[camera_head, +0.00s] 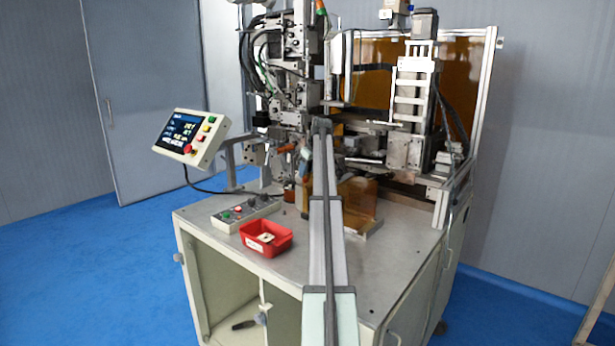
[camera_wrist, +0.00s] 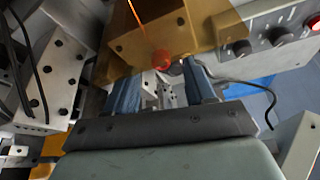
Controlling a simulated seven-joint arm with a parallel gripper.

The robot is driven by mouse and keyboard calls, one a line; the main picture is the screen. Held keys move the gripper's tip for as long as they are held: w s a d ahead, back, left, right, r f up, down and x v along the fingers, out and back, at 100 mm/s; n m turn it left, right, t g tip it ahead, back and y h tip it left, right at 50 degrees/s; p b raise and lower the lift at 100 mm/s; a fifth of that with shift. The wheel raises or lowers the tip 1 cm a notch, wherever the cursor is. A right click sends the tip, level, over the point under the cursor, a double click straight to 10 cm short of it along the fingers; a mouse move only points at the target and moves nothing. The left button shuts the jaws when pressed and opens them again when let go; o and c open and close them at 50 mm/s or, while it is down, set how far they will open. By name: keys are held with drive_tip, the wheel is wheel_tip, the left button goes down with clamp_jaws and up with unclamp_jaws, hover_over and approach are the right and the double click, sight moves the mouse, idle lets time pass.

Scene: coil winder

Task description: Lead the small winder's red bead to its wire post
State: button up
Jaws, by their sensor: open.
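The red bead (camera_wrist: 162,59) shows in the wrist view on an orange wire (camera_wrist: 139,22) that runs up out of the frame. My gripper (camera_wrist: 160,74) is open, its two blue fingers on either side just below the bead. The bead appears at the gap between the fingertips; I cannot tell whether either finger touches it. In the head view my arm reaches to the small winder (camera_head: 290,85) and hides much of the work area. I cannot make out the bead there, and I cannot identify the wire post in either view.
An amber panel (camera_wrist: 205,25) lies close beyond the fingers in the wrist view. A metal block with bolts (camera_wrist: 55,75) stands at left, a knobbed control box (camera_wrist: 285,38) at upper right. In the head view a red bin (camera_head: 266,250) sits on the machine's table (camera_head: 385,265).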

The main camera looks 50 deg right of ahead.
drive_tip(key=v, duration=1.1)
